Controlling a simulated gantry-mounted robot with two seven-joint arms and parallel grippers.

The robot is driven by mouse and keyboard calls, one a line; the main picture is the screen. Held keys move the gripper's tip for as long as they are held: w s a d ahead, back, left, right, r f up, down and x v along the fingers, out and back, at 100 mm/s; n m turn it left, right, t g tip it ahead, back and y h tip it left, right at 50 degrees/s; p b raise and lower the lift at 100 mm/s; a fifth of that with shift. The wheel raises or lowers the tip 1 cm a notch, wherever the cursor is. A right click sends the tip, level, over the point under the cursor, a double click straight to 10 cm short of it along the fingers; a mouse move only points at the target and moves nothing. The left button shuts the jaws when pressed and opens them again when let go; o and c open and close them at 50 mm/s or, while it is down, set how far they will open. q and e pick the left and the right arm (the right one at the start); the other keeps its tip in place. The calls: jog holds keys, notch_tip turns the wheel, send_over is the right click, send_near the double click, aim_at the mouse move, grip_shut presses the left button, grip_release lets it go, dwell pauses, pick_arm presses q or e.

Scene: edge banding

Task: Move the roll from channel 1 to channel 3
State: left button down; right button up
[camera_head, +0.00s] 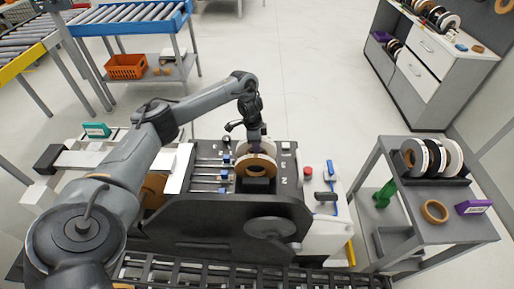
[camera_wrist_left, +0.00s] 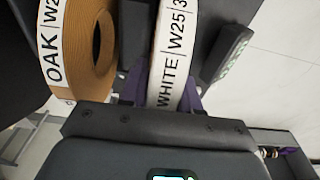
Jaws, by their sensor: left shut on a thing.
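The white roll (camera_wrist_left: 172,45), lettered WHITE and W25, stands on edge between the purple fingers of my left gripper (camera_wrist_left: 162,92), which is shut on it. In the head view my left gripper (camera_head: 254,143) reaches down over the black edge-banding machine (camera_head: 215,212). A brown roll (camera_head: 257,164) stands upright in front of the gripper there. In the left wrist view the brown roll lettered OAK (camera_wrist_left: 88,45) stands beside the white roll, apart from it. The channel numbers are too small to read for certain, and the lower part of the white roll is hidden.
A grey trolley (camera_head: 455,228) at the right carries several upright rolls (camera_head: 428,155), a flat brown ring (camera_head: 435,211) and a purple box (camera_head: 473,207). A red button (camera_head: 308,171) sits right of the channels. A roller conveyor (camera_head: 125,15) stands at the back left.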

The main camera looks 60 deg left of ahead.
pick_arm(q)
jog(key=shift+w, duration=0.1)
jog(key=shift+f, duration=0.2)
jog(key=shift+f, duration=0.15)
jog(key=c, duration=0.8)
grip_release()
jog(key=r+p, duration=0.2)
jog(key=r, duration=0.1)
jog(key=r+p, duration=0.2)
jog(key=r, duration=0.2)
jog(key=s+r+p, duration=0.1)
jog(key=r+p, duration=0.2)
jog(key=r, duration=0.1)
jog(key=shift+a+r, duration=0.1)
jog(key=shift+a, duration=0.25)
jog(key=shift+s+r+p, duration=0.15)
jog(key=shift+r+p, duration=0.25)
jog(key=shift+r, duration=0.25)
